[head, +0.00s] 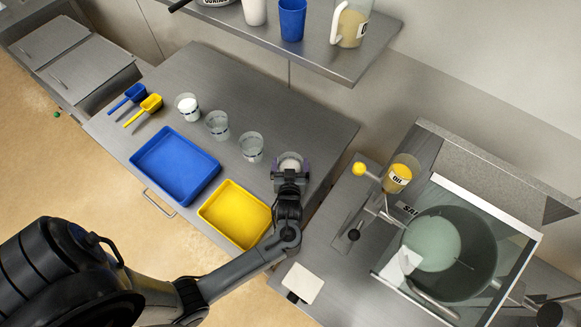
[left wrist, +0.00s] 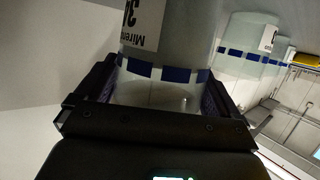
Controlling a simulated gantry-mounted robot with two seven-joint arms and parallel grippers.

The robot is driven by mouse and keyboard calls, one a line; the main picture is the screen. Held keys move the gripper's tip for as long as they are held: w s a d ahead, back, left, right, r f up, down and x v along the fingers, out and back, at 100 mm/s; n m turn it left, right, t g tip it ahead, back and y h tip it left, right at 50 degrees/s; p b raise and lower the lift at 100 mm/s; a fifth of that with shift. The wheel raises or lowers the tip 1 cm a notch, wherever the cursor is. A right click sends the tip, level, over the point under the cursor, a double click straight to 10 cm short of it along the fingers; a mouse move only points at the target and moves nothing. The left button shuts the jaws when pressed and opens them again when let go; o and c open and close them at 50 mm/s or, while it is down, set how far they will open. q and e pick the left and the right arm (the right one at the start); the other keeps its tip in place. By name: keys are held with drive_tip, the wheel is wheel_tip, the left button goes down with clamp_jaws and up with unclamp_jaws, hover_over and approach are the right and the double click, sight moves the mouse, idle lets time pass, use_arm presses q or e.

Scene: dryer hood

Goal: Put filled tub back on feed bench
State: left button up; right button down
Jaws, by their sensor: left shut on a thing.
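My left gripper (head: 290,166) is shut on a clear tub (head: 291,159) with white contents, over the right end of the grey metal bench (head: 175,80). In the left wrist view the held tub (left wrist: 165,40) is between both fingers and shows a white label, blue marks and pale contents low inside. It looks about upright. I cannot tell whether its base touches the bench. In a row to its left stand a clear tub (head: 251,147), another clear tub (head: 217,124) and a tub with white contents (head: 188,105). My right gripper is not in view.
A yellow tray (head: 207,211) and a blue tray (head: 150,165) lie at the bench's front. A blue scoop (head: 134,92) and a yellow scoop (head: 151,102) lie at left. A shelf (head: 350,68) overhangs the back. A mixing bowl (head: 480,250) behind clear panels and an oil jar (head: 398,175) stand right.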

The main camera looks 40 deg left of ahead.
use_arm(q)
drive_tip(key=shift+f, duration=0.85)
drive_tip(key=shift+f, duration=0.2)
drive_tip(key=o, duration=1)
drive_tip(key=shift+c, duration=0.2)
drive_tip(key=shift+r, duration=0.1)
